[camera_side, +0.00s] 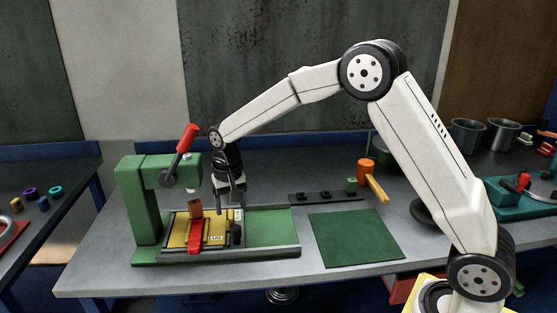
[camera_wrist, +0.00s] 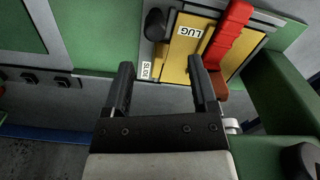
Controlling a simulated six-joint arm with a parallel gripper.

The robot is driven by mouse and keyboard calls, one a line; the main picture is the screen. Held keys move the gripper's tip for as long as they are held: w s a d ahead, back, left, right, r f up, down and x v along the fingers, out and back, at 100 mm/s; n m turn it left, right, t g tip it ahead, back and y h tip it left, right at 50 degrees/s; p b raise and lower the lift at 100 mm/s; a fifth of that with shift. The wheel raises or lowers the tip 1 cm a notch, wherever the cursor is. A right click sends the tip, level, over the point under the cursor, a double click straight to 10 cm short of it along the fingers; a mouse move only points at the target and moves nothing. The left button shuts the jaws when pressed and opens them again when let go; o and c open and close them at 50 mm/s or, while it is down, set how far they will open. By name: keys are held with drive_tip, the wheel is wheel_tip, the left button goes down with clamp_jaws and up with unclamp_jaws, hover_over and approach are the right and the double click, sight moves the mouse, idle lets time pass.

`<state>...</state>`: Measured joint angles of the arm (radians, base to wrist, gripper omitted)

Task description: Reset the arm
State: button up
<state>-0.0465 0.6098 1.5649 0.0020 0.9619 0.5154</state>
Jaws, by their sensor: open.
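My gripper (camera_side: 231,200) points down beside the green press (camera_side: 140,200), over the right side of the yellow plate (camera_side: 178,232) on the press base. In the wrist view my gripper (camera_wrist: 160,68) shows two black fingers spread apart with nothing between them. The yellow plate (camera_wrist: 183,55), marked LUG, lies beyond the fingertips, with a red clamp bar (camera_wrist: 232,30) across it. This red bar also shows in the side view (camera_side: 195,235). A black knob (camera_wrist: 155,24) stands beside a label that seems to read SLIDE. In the side view I cannot tell whether the fingers touch anything.
A red-handled lever (camera_side: 187,138) rises from the press close to my wrist. A black rail (camera_side: 320,197), an orange mallet (camera_side: 366,172) and a green mat (camera_side: 357,238) lie to the right. Grey pots (camera_side: 467,134) stand at the back right. The bench's front left is bare.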

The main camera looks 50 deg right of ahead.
drive_tip(key=shift+s, duration=0.1)
drive_tip(key=shift+s+d, duration=0.15)
drive_tip(key=shift+s, duration=0.4)
drive_tip(key=s+d+f+n+t, duration=0.1)
drive_tip(key=s+n, duration=0.1)
drive_tip(key=s, duration=0.8)
drive_tip(key=s+d+f+n+t, duration=0.1)
drive_tip(key=s+n, duration=0.2)
drive_tip(key=s, duration=0.8)
drive_tip(key=shift+t, duration=0.3)
